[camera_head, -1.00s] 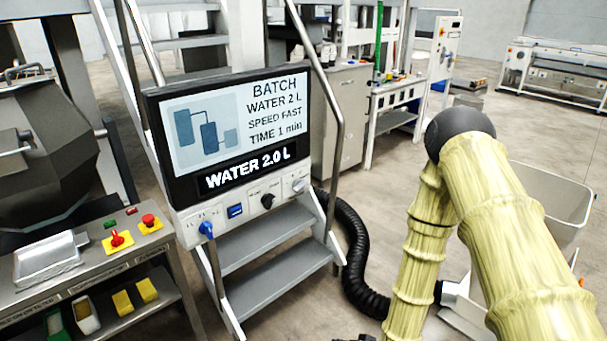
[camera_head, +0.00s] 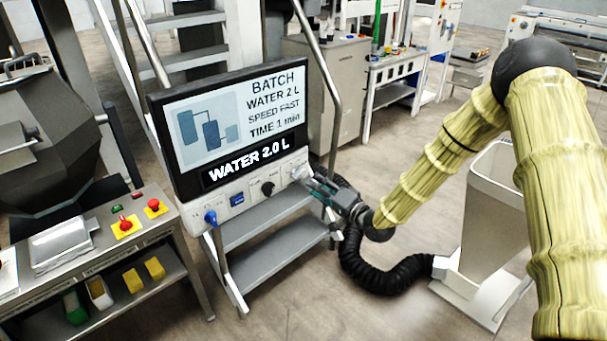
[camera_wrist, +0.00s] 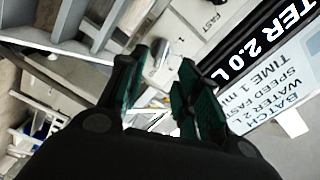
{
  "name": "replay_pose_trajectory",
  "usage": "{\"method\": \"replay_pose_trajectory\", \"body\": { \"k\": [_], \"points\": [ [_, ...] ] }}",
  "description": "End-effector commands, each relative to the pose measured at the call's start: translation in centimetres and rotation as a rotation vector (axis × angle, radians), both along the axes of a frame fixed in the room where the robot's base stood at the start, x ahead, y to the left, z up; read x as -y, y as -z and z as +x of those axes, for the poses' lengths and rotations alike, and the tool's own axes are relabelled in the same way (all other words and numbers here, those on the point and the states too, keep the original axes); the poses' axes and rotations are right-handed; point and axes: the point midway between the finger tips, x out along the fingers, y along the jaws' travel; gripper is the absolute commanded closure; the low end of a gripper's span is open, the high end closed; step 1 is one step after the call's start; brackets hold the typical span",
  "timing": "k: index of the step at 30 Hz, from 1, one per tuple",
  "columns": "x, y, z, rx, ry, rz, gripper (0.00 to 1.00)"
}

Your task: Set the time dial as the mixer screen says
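The mixer screen (camera_head: 235,125) reads BATCH, WATER 2 L, SPEED FAST, TIME 1 min, with WATER 2.0 L on the strip below. The panel (camera_head: 250,204) under it carries a blue knob (camera_head: 210,217), a blue switch (camera_head: 237,199), a black knob (camera_head: 267,188) and a pale dial (camera_head: 299,172) at the right end. My gripper (camera_head: 315,184) is just right of and below the pale dial. In the wrist view my gripper (camera_wrist: 163,60) has its dark green fingers apart, facing the panel. Whether they touch the dial, and its setting, I cannot tell.
Steps (camera_head: 270,245) with metal rails (camera_head: 330,95) stand under and behind the panel. A black hose (camera_head: 372,277) curves below my arm to a white bin (camera_head: 492,225). A control table (camera_head: 98,250) with red buttons stands at left.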

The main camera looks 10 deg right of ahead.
Motion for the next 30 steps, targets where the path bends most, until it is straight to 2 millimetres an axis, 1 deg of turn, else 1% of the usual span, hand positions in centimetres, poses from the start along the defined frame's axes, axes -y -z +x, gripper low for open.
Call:
{"method": "replay_pose_trajectory", "body": {
  "k": [1,6,13,18,27,29,30],
  "points": [
    [-0.6,-0.3,0.7,0.001,-0.002,-0.002,0.67],
    [-2.2,-0.2,2.9,0.000,-0.001,-0.003,0.67],
    [-3.8,-0.1,5.1,0.000,-0.001,-0.003,0.67],
    [-4.3,0.0,5.8,0.000,-0.001,-0.002,0.67],
    [-4.3,0.0,5.9,0.000,0.000,-0.001,0.67],
    [-4.3,0.0,5.9,0.000,0.000,-0.001,0.78],
    [-4.3,0.0,5.9,0.000,0.000,-0.001,0.85]
  ]
}}
